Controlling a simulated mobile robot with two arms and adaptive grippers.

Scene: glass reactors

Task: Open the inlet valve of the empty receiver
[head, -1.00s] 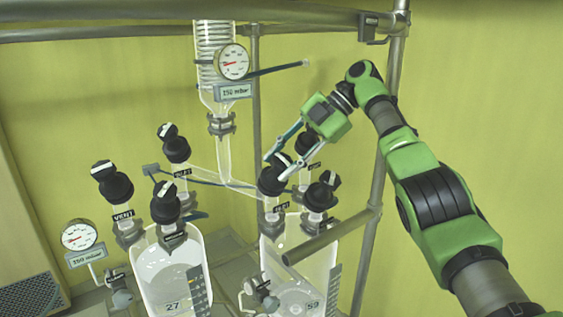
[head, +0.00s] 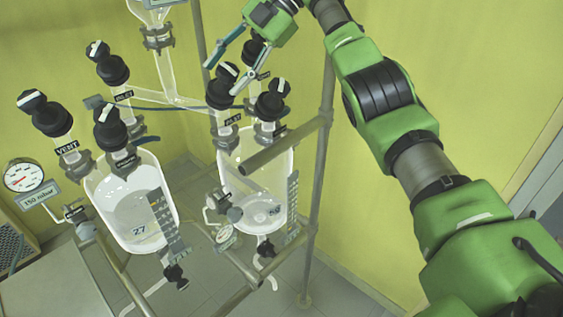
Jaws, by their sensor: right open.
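Two glass receivers hang side by side: the left receiver (head: 120,190) is marked 27, the right receiver (head: 255,170) has a number that is hard to read. My left gripper is out of view.
A black valve (head: 272,98) stands close right of that inlet, and another (head: 253,50) behind it, partly hidden by my gripper. A grey frame rail (head: 285,145) crosses before the right receiver. The vent valve (head: 48,115) and a pressure gauge (head: 24,175) are at left.

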